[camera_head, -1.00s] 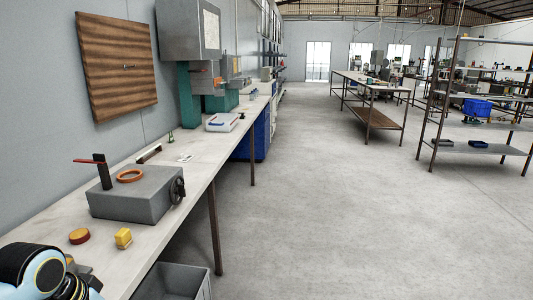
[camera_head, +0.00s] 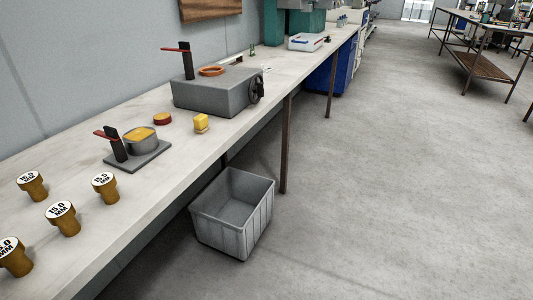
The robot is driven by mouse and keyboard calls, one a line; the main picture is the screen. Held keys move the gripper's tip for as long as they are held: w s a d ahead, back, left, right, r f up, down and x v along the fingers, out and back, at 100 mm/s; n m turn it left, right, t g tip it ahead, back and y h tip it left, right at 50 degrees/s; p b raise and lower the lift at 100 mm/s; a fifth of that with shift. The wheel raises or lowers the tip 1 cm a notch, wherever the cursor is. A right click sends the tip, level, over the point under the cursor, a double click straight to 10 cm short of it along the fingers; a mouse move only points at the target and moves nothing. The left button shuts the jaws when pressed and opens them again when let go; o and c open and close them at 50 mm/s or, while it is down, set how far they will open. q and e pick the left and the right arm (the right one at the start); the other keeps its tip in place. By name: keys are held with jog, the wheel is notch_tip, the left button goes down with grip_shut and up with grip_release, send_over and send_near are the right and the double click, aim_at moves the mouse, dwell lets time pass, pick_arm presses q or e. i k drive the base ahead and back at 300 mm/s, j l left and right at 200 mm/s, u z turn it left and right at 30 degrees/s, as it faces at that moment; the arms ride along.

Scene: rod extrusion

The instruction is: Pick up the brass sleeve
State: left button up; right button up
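Several brass-coloured, flanged pieces stand upright on the bench at the lower left: one at the back left (camera_head: 33,187), one to its right (camera_head: 106,188), one in front (camera_head: 63,219) and one at the left edge (camera_head: 13,258), partly cut off. Each has a white top with black print; on the clearer ones it looks like "15.0 MM". I cannot tell which of them, if any, is the brass sleeve. Neither of my grippers shows in the head view.
The long bench (camera_head: 165,210) also holds a grey plate with a round cup (camera_head: 141,140) and red-handled lever, a yellow block (camera_head: 201,123), a red-yellow disc (camera_head: 162,119) and a grey machine box (camera_head: 215,92). A grey bin (camera_head: 233,213) stands on the floor by the bench.

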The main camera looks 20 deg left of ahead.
aim_at(31, 182)
jog(key=u, duration=2.15)
